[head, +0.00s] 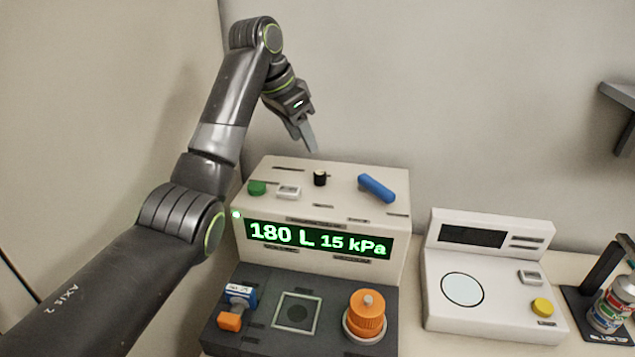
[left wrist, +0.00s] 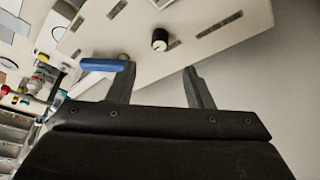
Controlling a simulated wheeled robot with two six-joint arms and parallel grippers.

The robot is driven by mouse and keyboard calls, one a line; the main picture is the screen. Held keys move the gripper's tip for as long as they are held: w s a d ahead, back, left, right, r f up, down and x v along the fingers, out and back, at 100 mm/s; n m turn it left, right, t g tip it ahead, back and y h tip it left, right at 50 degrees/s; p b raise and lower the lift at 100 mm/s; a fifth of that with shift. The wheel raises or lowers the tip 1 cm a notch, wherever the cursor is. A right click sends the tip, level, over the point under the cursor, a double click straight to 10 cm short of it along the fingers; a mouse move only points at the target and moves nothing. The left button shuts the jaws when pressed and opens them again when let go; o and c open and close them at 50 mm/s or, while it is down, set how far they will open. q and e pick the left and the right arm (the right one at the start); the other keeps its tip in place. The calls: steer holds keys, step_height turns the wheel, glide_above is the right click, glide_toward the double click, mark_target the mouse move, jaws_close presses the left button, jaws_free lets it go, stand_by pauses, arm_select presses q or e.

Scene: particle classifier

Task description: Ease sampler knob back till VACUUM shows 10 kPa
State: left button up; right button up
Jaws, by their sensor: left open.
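The sampler (head: 240,215) is a beige box whose lit green display (head: 320,240) reads 180 L and 15 kPa. On its top stands a small black knob (head: 320,178) with a light mark; it also shows in the left wrist view (left wrist: 160,40). A blue lever (head: 376,188) lies to its right. My left gripper (head: 309,145) is above and behind the sampler's top, pointing down, open and empty. In the left wrist view, the knob appears beyond the gap between its fingertips (left wrist: 157,66), and one fingertip overlaps the end of the blue lever (left wrist: 104,65). My right gripper is not in view.
A green button (head: 257,188) and a white switch (head: 288,192) share the sampler's top. In front, a dark deck (head: 270,341) holds an orange knobbed part (head: 367,316) and a blue-orange part (head: 238,297). A white device (head: 450,315) with a dark screen stands right.

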mark_target(320, 173)
arm_select(q)
steer(key=b+x, duration=0.1)
steer(key=x, duration=0.9)
steer(key=shift+d+f, duration=0.1)
steer(key=shift+f, duration=0.05)
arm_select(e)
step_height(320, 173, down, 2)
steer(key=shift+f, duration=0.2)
arm_select(q)
steer(key=shift+c, duration=0.5)
